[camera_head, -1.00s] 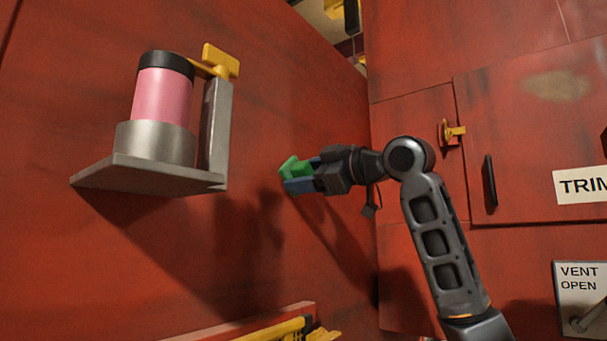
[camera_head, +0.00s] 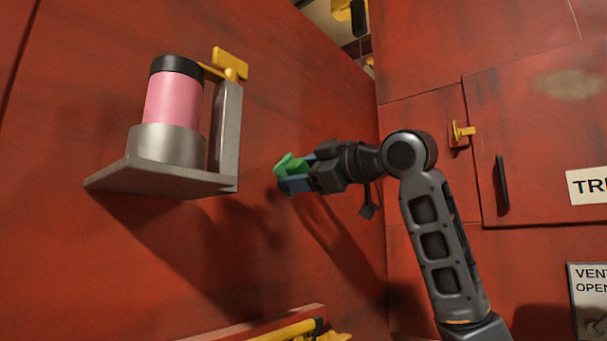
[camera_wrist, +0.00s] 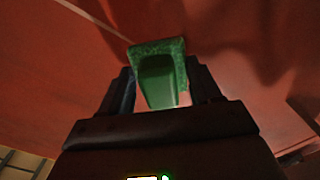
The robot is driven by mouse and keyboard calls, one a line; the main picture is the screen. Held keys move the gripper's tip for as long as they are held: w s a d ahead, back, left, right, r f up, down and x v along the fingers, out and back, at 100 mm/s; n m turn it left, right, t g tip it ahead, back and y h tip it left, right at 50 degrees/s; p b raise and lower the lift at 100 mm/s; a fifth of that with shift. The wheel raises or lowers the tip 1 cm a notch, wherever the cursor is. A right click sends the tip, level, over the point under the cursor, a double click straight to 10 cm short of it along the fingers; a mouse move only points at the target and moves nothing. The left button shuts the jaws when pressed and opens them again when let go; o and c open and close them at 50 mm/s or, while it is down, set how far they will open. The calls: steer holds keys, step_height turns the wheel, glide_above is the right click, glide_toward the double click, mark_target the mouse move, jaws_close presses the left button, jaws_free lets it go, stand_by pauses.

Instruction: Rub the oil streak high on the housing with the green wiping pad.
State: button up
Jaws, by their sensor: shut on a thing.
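The green wiping pad (camera_head: 287,168) is held between the fingers of my gripper (camera_head: 296,178), which is shut on it. The pad is close to the red left wall in the head view; I cannot tell if it touches. In the wrist view, the pad (camera_wrist: 160,75) sits between the two fingers, its broad green face pointing ahead to the red surface. A tan-brown smear (camera_head: 567,84) shows high on the red right-hand panel, well away from my gripper. Faint dark streaks mark the left wall, but I cannot pick out a distinct oil streak near the pad.
A grey shelf bracket (camera_head: 160,178) with a pink canister (camera_head: 172,100) juts from the left wall, left of my gripper. A yellow latch (camera_head: 461,132) and black handle (camera_head: 502,185) are on the right panel. A yellow-and-red ledge (camera_head: 285,330) lies below.

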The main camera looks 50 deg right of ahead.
steer(key=shift+s+d, duration=0.1)
steer(key=shift+s, duration=2.8)
steer(key=shift+s, duration=1.5)
steer(key=shift+d, duration=0.1)
